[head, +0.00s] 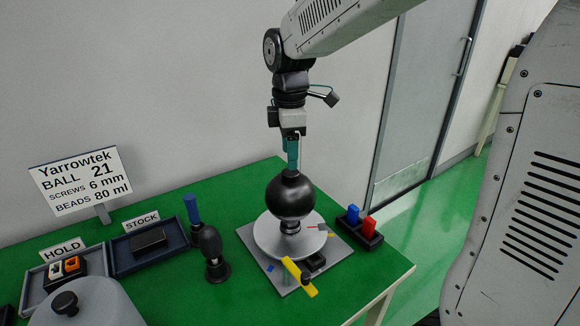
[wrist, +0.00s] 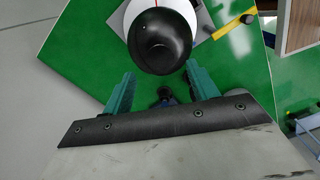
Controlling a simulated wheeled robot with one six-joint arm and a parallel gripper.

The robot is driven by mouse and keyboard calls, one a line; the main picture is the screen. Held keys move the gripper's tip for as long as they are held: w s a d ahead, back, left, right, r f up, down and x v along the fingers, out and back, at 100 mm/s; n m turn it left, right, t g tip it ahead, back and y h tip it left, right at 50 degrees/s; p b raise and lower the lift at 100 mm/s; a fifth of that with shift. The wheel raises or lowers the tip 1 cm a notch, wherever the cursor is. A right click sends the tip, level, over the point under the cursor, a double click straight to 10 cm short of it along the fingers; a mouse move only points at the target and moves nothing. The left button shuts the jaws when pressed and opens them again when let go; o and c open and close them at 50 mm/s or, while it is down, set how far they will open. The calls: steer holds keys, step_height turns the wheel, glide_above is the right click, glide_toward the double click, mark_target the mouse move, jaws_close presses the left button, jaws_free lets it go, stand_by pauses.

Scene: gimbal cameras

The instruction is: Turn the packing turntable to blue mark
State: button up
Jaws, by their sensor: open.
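The packing turntable is a light grey disc (head: 262,238) on a grey square base plate (head: 338,252) on the green table. A large black ball (head: 290,198) stands on a short stem at its middle. A thin red line (head: 317,226) lies on the disc's right side. A small blue mark (head: 270,268) is on the plate's front left. A yellow bar (head: 299,277) crosses the front edge; it also shows in the wrist view (wrist: 234,25). My gripper (head: 291,167) points down over the ball, open and empty. In the wrist view its teal fingers (wrist: 160,70) sit either side of the ball's near edge; contact is unclear.
A black holder (head: 372,240) with a blue and a red block stands right of the plate. A dark bulb-topped stand (head: 212,250) and a blue-handled tool (head: 192,210) stand left. STOCK (head: 120,262) and HOLD (head: 35,290) trays lie farther left. A wall rises behind.

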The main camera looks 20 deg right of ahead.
steer(key=shift+f, duration=2.4)
jaws_close()
steer(key=shift+d, duration=0.15)
